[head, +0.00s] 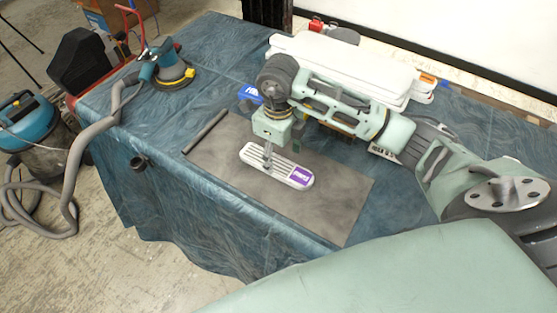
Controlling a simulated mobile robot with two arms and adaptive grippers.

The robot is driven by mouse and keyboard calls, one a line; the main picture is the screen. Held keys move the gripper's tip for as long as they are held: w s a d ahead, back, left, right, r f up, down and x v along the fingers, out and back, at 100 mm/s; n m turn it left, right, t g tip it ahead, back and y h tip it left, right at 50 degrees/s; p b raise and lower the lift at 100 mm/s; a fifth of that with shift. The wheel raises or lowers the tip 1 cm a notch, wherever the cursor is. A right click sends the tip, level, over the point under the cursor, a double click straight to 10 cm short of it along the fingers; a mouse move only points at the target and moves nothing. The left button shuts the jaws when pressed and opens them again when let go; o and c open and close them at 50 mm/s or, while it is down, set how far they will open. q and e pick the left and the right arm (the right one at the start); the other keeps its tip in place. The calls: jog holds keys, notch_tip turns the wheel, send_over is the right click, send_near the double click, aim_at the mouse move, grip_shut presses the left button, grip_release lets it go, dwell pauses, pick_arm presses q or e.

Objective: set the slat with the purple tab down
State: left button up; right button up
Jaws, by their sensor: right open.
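The slat with the purple tab (277,166) is a pale, round-ended piece with dark grooves along it. It lies on the grey mat (335,205), its purple tab towards the right end. My right gripper (268,163) points down over the left half of the slat, its fingers at or just above the grooves. The jaws are open, and whether they touch the slat is too small to tell. My left gripper is not in view.
A blue cloth (215,50) covers the table. A dark bar (206,131) lies on the mat's left edge. A sander with a hose (168,70) stands at the back left. White boards (330,62) lie behind my right arm. The mat's front right is clear.

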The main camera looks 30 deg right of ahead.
aim_at(279, 165)
notch_tip(279, 165, up, 9)
jog(key=shift+f+b, duration=0.2)
jog(key=shift+b, duration=0.25)
